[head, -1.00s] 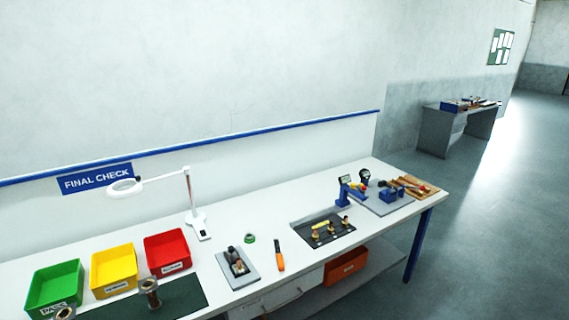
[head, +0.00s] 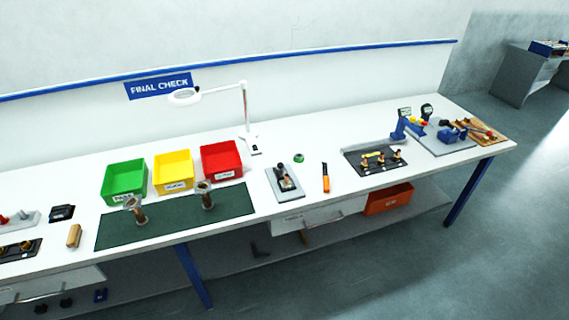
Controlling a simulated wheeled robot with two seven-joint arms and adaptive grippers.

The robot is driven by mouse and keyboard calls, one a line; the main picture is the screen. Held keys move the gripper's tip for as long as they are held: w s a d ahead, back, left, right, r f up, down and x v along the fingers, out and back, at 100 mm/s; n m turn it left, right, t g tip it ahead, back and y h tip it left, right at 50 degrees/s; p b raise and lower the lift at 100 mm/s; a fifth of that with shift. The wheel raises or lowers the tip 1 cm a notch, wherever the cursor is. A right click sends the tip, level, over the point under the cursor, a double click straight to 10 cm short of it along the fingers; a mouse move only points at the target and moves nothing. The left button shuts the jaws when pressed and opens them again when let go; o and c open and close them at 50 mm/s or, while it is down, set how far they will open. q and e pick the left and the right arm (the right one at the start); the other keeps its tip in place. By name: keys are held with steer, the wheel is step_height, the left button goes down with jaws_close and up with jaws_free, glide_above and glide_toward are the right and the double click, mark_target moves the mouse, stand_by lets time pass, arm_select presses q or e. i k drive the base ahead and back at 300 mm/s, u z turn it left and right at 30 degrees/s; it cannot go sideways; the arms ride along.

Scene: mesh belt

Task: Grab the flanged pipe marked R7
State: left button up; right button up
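Two flanged pipes stand upright on the dark green mat (head: 172,229) on the white bench. The left flanged pipe (head: 138,214) is near the mat's left part, and the right flanged pipe (head: 206,199) is nearer its middle right. Both are brownish metal with a wider flange at the top. I cannot read any R7 mark on either at this size. Neither of my grippers shows in the head view.
Green (head: 124,184), yellow (head: 173,174) and red (head: 222,161) bins stand behind the mat. A magnifier lamp (head: 246,115) rises behind the bench middle. Floor in front of the bench is clear at right.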

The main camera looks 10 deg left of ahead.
mark_target(287, 184)
steer(key=z, duration=0.85)
steer(key=i, duration=1.55)
steer(key=u, duration=2.6)
